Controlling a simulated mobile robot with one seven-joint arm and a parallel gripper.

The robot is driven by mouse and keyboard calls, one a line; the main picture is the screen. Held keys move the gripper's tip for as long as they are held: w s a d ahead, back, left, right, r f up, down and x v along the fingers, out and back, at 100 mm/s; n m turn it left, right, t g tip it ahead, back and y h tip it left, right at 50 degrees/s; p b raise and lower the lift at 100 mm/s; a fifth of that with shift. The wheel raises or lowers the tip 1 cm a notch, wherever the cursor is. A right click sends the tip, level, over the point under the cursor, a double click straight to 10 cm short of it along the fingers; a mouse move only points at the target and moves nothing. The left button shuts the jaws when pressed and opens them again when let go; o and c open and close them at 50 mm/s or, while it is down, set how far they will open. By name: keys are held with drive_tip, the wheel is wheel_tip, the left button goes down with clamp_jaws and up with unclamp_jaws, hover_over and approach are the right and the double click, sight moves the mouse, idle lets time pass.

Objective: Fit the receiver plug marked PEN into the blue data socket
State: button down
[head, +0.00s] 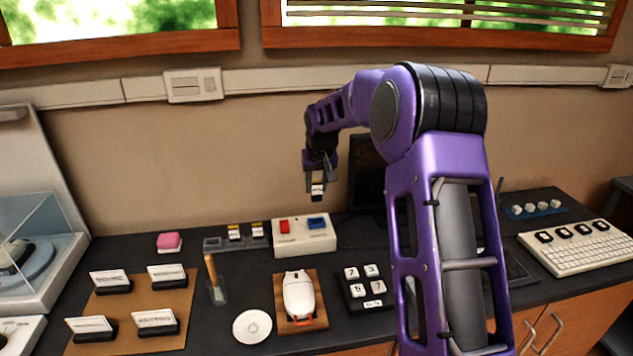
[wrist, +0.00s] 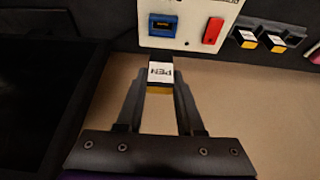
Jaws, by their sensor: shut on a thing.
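My gripper (head: 318,188) is shut on a small plug, the receiver plug marked PEN (wrist: 160,73), with a white label and a yellow band. The gripper also shows in the wrist view (wrist: 160,90). The plug is in the air above the bench, apart from the white socket box (head: 290,243). The blue data socket (head: 317,222) is on the right of that box in the head view, beside a red socket (head: 284,226). In the wrist view the blue socket (wrist: 163,25) lies just beyond the plug, and the red one (wrist: 212,30) is to its right.
A dark rack (head: 213,243) with similar plugs stands left of the box. A dark screen (head: 367,180) stands behind my arm. A white mouse (head: 299,295), a number block (head: 366,289), a brush holder (head: 216,291) and a card board (head: 103,306) fill the front.

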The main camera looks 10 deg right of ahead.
sight(317, 199)
drive_tip(key=shift+f+b, duration=2.15)
drive_tip(key=shift+f, duration=1)
drive_tip(key=shift+f+b, duration=0.45)
drive_tip(key=shift+f, duration=0.5)
idle(0.3)
unclamp_jaws()
idle(0.4)
drive_tip(key=shift+r, duration=0.1)
drive_tip(key=shift+r+p, duration=2.45)
drive_tip(key=shift+r, duration=1)
